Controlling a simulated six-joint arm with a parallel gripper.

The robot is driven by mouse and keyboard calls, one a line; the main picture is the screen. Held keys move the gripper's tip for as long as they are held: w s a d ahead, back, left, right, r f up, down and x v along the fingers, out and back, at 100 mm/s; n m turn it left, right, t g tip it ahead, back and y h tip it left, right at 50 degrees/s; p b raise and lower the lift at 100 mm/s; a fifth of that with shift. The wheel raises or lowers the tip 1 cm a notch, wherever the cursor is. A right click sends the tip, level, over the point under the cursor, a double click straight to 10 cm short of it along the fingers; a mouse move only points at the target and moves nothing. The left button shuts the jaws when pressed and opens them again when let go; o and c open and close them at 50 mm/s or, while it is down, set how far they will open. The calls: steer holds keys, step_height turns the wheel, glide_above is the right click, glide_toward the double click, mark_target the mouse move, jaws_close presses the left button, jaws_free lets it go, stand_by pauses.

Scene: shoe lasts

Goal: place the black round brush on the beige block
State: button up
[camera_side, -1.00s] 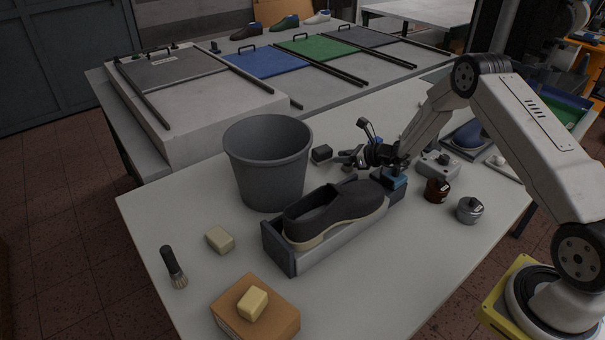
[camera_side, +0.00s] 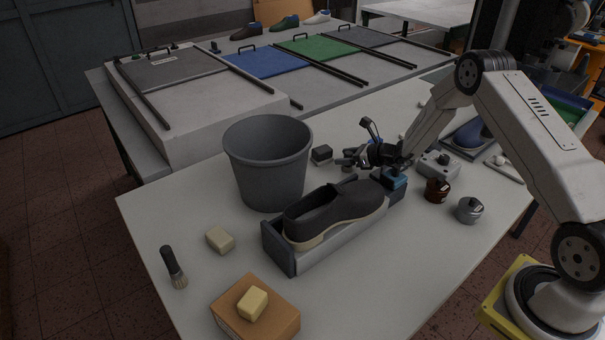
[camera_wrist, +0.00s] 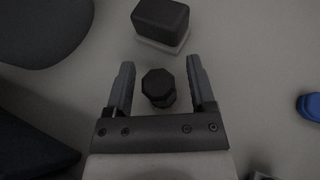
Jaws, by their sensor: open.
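A small black round piece, seemingly the black round brush (camera_wrist: 158,87), stands between the fingers of my gripper (camera_wrist: 159,82) in the wrist view, with a gap on each side. In the side view my gripper (camera_side: 347,159) is low over the table behind the shoe, open, and mostly hides that piece. A beige block (camera_side: 220,240) lies on the table left of the shoe. A second, yellower block (camera_side: 252,303) sits on a brown box (camera_side: 270,322).
A grey bucket (camera_side: 268,165) stands left of my gripper. A dark rectangular brush (camera_side: 321,154) with a pale base is close by, also in the wrist view (camera_wrist: 160,22). A dark shoe (camera_side: 335,212) lies in a tray. Brown (camera_side: 437,190) and metal (camera_side: 469,210) jars stand right.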

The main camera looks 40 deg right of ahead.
steer(key=v, duration=1.1)
stand_by(0.3)
steer(key=shift+o, duration=0.7)
